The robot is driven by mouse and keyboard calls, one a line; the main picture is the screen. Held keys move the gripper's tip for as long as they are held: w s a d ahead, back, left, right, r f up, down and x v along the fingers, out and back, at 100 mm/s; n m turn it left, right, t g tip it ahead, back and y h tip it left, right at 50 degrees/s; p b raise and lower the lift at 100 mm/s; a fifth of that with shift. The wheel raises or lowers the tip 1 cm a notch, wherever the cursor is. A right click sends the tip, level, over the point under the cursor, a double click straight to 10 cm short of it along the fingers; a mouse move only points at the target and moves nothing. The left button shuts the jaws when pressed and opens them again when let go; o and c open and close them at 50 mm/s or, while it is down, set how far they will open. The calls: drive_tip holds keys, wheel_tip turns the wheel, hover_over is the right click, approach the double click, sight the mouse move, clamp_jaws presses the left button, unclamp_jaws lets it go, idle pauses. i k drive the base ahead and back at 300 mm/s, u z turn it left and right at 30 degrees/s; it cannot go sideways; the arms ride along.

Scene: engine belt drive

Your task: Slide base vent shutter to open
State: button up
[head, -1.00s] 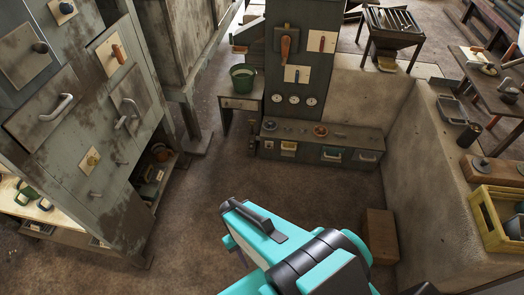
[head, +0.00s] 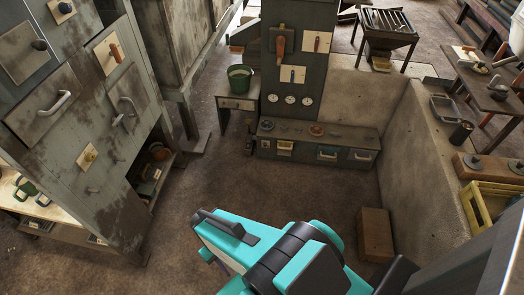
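I cannot single out the base vent shutter with certainty. The low base unit (head: 345,137) below the grey panel column has several small fronts, including a pale yellow-handled one (head: 285,146), a blue-handled one (head: 327,154) and a grey one (head: 363,156). Slide positions are too small to read. My teal and black arm end (head: 265,250) hangs in the foreground, well short of this unit in the picture. Its fingertips cannot be made out, and nothing held is visible.
A tall grey cabinet (head: 85,115) with handles and levers stands at left. A green bucket (head: 240,78) sits on a small stand. A low wall (head: 410,150), a brown box (head: 376,235) and a yellow crate (head: 475,205) lie right. The middle floor is clear.

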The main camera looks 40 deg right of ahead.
sight(264, 143)
drive_tip(key=z, duration=0.05)
drive_tip(key=i, duration=1)
drive_tip(key=u, duration=0.05)
